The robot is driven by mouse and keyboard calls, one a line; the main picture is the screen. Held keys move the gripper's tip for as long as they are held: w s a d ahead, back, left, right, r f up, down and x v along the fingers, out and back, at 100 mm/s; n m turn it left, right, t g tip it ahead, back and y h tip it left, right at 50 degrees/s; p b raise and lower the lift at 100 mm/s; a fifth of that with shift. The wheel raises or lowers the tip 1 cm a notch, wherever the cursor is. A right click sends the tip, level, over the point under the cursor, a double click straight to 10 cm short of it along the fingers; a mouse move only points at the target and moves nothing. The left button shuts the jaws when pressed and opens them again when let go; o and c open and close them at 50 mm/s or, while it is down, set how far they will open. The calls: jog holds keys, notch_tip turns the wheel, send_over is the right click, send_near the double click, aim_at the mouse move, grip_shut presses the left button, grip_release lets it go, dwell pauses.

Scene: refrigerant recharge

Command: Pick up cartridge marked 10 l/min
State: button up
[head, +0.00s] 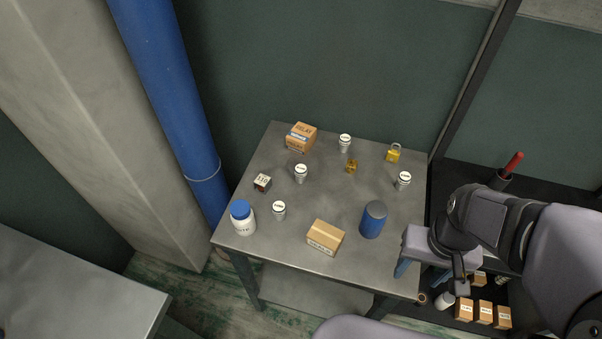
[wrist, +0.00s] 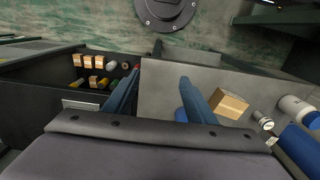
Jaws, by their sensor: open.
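Several small silvery cartridges with white labelled tops stand on the metal table (head: 330,262) in the head view. One cartridge (head: 345,143) is at the back, one (head: 301,173) is left of the middle, one (head: 279,210) is nearer the front left, and one (head: 403,181) is at the right. Their markings are too small to read, so I cannot tell which is 10 l/min. My gripper (head: 428,268) is at the table's front right corner, away from the cartridges. In the wrist view its two blue fingers (wrist: 158,95) are apart with nothing between them.
On the table are a blue canister (head: 373,220), a cardboard box (head: 325,238), a relay box (head: 301,137), a white bottle with blue lid (head: 242,218), a padlock (head: 393,153), a small brass part (head: 351,166) and a small dark-sided block (head: 262,183). A dark bin (wrist: 75,92) holds boxes.

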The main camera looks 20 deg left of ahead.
jog(key=r, duration=0.1)
notch_tip(320, 180, up, 4)
jog(key=n+t+y+b, duration=0.35)
jog(key=t+b, duration=0.45)
jog(key=t, duration=0.3)
send_over(300, 173)
jog(key=s+d, duration=0.3)
jog(key=s, duration=0.1)
jog(key=f, duration=0.4)
jog(key=a+f+m+t+b, duration=0.1)
jog(key=f, duration=0.4)
jog(key=f+t+h, duration=0.1)
jog(key=f, duration=0.3)
jog(key=shift+s+a+f+b, duration=0.2)
jog(key=shift+s+a+b, duration=0.15)
jog(key=shift+a+b, duration=0.05)
jog(key=shift+p+x, duration=0.95)
jog(key=shift+x, duration=2.7)
jog(key=shift+a, duration=0.1)
jog(key=shift+c, duration=0.6)
